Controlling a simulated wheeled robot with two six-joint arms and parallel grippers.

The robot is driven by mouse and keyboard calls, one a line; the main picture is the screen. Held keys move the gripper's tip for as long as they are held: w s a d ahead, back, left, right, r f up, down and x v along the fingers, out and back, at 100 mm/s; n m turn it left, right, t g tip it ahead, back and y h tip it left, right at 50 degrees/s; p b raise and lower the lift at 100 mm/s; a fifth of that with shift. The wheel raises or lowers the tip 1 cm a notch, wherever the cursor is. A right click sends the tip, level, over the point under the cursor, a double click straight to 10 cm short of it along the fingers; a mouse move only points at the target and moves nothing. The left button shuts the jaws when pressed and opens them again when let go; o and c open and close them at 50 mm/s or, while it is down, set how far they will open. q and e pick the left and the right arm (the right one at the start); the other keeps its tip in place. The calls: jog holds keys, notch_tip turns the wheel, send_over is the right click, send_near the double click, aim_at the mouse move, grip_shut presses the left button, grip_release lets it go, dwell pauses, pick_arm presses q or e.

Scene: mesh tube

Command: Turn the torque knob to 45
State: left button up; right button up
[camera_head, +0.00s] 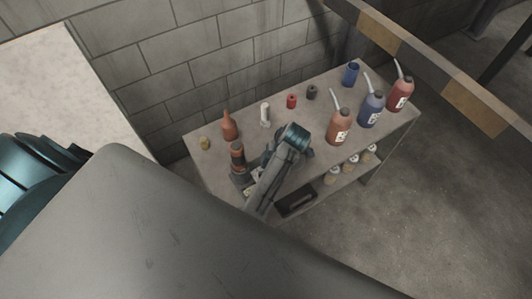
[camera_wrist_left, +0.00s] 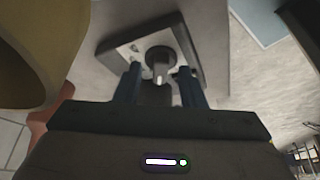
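In the left wrist view, a dark round knob (camera_wrist_left: 160,57) with a pale raised bar sits on a grey panel with a dark edge (camera_wrist_left: 124,49). My left gripper (camera_wrist_left: 160,76) is open. Its two blue fingers stand apart on either side of the knob's lower part. I cannot tell whether they touch it. The scale markings are too small to read. In the head view, my own arm covers the tabletop area around the gripper, and I cannot make out the knob there. My right gripper is not in view.
The table (camera_head: 216,171) holds an orange conical bottle (camera_head: 229,126), a red bottle (camera_head: 338,127), a blue bottle (camera_head: 371,108) and a farther red bottle (camera_head: 400,95). Small items line the back. In the wrist view, a large yellowish object (camera_wrist_left: 35,45) is close on the left. A brick wall stands behind.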

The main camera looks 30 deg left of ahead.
pick_arm(q)
grip_shut()
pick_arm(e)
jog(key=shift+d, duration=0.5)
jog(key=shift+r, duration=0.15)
